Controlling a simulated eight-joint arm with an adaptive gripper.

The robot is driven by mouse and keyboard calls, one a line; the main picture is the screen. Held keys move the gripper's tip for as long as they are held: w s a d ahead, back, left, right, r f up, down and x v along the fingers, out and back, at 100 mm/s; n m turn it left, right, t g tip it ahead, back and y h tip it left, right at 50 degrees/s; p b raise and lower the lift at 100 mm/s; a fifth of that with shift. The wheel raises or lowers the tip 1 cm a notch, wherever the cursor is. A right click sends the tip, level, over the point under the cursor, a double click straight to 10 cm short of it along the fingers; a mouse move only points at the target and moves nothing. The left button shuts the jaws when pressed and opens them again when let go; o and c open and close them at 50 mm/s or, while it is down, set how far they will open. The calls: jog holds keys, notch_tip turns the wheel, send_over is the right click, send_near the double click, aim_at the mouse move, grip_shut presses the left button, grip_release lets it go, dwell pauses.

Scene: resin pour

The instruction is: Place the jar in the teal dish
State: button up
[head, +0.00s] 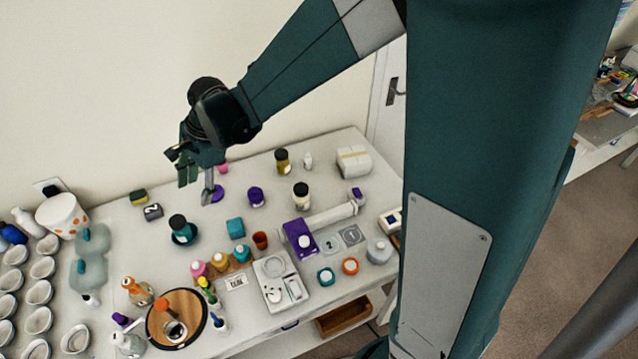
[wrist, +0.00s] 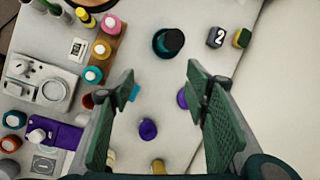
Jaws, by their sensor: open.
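A dark teal jar with a black lid (head: 178,222) stands in the small teal dish (head: 194,236) on the left half of the table. In the wrist view the jar (wrist: 172,40) is seen from above at top centre, with the dish's rim (wrist: 156,42) showing around its left side. My gripper (head: 197,184) is open and empty, above the table and behind the dish. In the wrist view my gripper's two fingers (wrist: 161,82) are spread wide, apart from the jar, with nothing between the pads.
A purple lid-like disc (head: 217,194), a purple jar (head: 256,196) and a teal block (head: 235,227) are near the dish. A numbered dark block (head: 152,211) lies behind it. A round wooden board (head: 158,333) with bottles is in front. Some bare table surrounds the dish.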

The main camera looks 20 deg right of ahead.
jog(key=s+d+r+n+t+h, duration=0.1)
jog(key=s+d+r+n+t, duration=0.1)
jog(key=s+d+r+n, duration=0.2)
jog(key=s+d+r+n+t+h, duration=0.1)
jog(key=s+d+r+n, duration=0.3)
jog(key=s+d, duration=0.7)
jog(key=s+d+r+n+t+h, duration=0.2)
jog(key=s+d+r+n+t, duration=0.1)
jog(key=s+d, duration=0.5)
jog(key=d+r+n, duration=0.1)
jog(key=d+n, duration=0.1)
jog(key=d, duration=0.1)
jog(key=shift+d+r, duration=0.15)
jog(key=shift+d, duration=0.1)
